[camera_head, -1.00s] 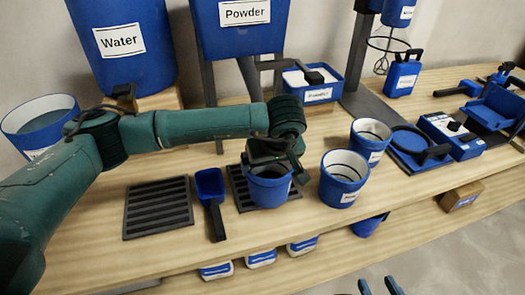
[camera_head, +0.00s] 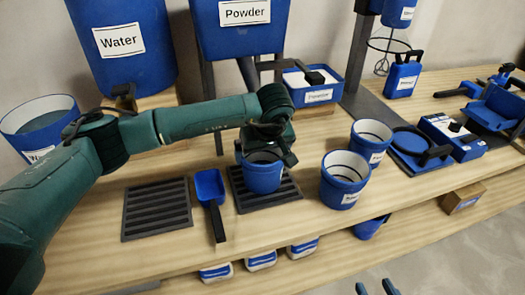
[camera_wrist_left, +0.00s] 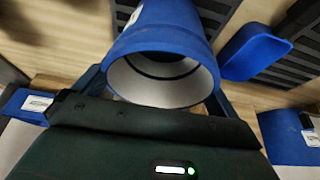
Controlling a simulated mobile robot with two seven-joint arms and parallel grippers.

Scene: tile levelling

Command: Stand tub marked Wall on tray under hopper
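A blue tub (camera_head: 262,177) with a white inside is in my left gripper (camera_head: 266,150), which is shut on its rim area. The tub looks upright over the slatted black tray (camera_head: 284,197) in front of the Powder hopper (camera_head: 243,32). I cannot tell whether its base touches the tray. In the left wrist view the tub (camera_wrist_left: 165,35) is between the two fingers, and only a sliver of its label shows, unreadable. My right gripper (camera_head: 375,288) shows only its two blue fingertips at the bottom edge, apart and empty.
A blue scoop (camera_head: 211,190) lies left of the tray, beside a second slatted tray (camera_head: 157,209). Two more labelled tubs, a front one (camera_head: 343,182) and a rear one (camera_head: 370,142), stand to the right. A Powder bin (camera_head: 312,90) stands behind.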

